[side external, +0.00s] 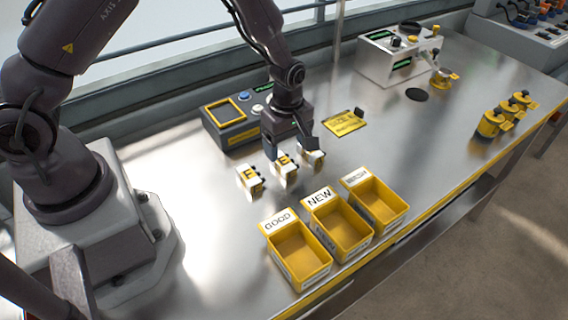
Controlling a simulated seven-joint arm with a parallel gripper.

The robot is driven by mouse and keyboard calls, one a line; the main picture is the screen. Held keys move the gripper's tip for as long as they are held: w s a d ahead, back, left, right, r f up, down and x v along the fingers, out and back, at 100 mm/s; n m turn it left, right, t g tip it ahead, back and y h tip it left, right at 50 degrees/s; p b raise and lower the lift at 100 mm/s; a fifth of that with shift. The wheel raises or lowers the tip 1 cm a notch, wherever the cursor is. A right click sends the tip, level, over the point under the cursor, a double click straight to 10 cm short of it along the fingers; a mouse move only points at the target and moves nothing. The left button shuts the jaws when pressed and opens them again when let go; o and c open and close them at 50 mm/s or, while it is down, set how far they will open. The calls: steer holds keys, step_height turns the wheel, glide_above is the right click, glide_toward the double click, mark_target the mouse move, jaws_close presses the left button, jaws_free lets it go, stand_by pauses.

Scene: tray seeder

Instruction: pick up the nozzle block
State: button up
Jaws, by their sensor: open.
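Three small white blocks with yellow and black parts stand in a row on the metal bench: a left block (250,179), a middle block (285,168) and a right block (314,155). They look like nozzle blocks; I cannot tell which one the task means. The left and middle blocks show a dark letter on the front. My gripper (290,147) points down just above and behind the middle and right blocks, its jaws open. One finger partly covers the right block. I cannot tell whether the fingers touch any block.
Yellow bins labelled GOOD (300,282) and NEW (343,253), plus a third bin (376,229), stand at the front edge. A grey console (232,133) stands behind my gripper. A yellow plate (343,123), a white machine (385,60) and yellow canisters (490,124) lie farther right.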

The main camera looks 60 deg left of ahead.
mark_target(285, 159)
steer(key=f, duration=0.5)
steer(key=shift+s+a+f, duration=0.15)
steer(key=shift+a, duration=0.05)
steer(key=c, duration=1.1)
